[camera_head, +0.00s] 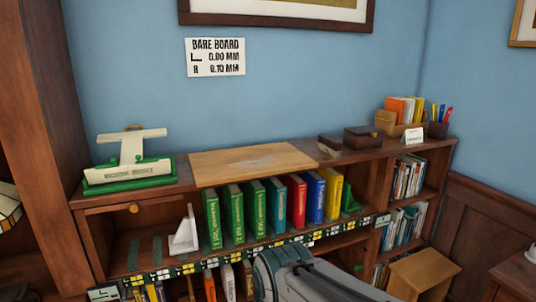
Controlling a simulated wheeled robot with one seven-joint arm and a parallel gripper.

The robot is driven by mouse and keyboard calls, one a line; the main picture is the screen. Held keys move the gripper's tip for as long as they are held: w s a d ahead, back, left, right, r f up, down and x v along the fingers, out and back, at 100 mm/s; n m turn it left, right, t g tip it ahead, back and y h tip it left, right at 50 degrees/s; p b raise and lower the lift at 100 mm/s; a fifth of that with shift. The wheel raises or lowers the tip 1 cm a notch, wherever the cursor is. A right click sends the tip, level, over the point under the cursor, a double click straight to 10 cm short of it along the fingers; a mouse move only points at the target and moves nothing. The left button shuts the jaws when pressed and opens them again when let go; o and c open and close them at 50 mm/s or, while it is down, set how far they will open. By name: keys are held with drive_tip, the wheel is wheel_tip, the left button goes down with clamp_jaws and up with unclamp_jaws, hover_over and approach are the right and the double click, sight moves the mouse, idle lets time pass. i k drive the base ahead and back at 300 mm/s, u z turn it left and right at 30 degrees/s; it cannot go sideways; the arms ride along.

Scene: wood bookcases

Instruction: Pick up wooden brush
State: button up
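I cannot clearly make out a wooden brush. A small dark brown object (330,142) lies on top of the bookcase, right of the pale wooden board (250,163). It is too small to tell whether it is a brush or a box. A larger dark brown box (363,137) sits just right of it. A grey part of my arm shows at the bottom centre, in front of the lower shelves and below the bookcase top. My gripper's fingers are not visible.
A green and white device (130,162) stands at the bookcase top's left. A pen holder (437,130) and a small white card (413,136) stand at the right. Upright coloured books (275,203) and a white bookend (185,233) fill the shelf below. A wooden stool (425,272) is at lower right.

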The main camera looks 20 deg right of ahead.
sight(333, 146)
drive_tip(key=z, duration=0.55)
drive_tip(key=i, duration=0.75)
drive_tip(key=z, duration=1.1)
drive_tip(key=i, duration=1.3)
